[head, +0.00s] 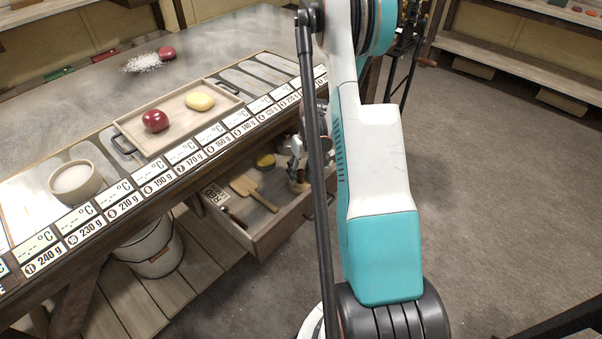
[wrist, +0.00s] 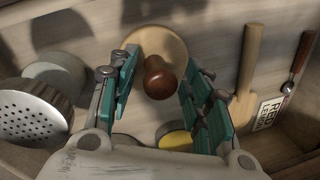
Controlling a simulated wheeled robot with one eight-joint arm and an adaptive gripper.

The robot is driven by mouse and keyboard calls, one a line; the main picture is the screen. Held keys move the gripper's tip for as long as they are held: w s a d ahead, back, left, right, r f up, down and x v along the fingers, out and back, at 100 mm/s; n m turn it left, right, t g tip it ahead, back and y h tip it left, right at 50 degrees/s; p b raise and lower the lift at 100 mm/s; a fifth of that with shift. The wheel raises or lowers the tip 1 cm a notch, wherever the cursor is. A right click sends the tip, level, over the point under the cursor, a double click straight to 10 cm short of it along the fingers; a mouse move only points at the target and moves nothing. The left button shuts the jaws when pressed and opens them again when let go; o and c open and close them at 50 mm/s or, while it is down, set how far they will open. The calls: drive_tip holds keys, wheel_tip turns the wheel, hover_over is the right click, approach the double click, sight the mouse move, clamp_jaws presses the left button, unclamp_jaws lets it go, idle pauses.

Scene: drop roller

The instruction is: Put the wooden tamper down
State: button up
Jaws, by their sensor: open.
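The wooden tamper (wrist: 160,76) has a pale round base and a dark brown knob handle. In the wrist view it is inside the drawer (head: 265,238), with its knob toward the camera. The base appears to be on the drawer floor. My gripper (wrist: 158,83) is open, with one teal finger on each side of the tamper and a visible gap beside the knob. In the head view my gripper (head: 299,153) is low over the drawer's right part, and the tamper (head: 298,184) is partly hidden below it.
The drawer also holds a wooden paddle (head: 244,186), a small dark-handled tool (head: 231,216), a label card (head: 214,195), a yellow-topped round item (head: 265,161) and a perforated metal shaker (wrist: 30,112). The workbench above carries a tray (head: 178,131) and a bowl (head: 76,184). A bucket (head: 150,250) stands beneath.

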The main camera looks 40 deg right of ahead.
sight(306, 179)
drive_tip(key=shift+r, duration=0.1)
wheel_tip(306, 179, up, 12)
drive_tip(key=d+p, duration=0.2)
drive_tip(key=p, duration=0.2)
drive_tip(key=shift+s+p, duration=0.3)
idle(0.8)
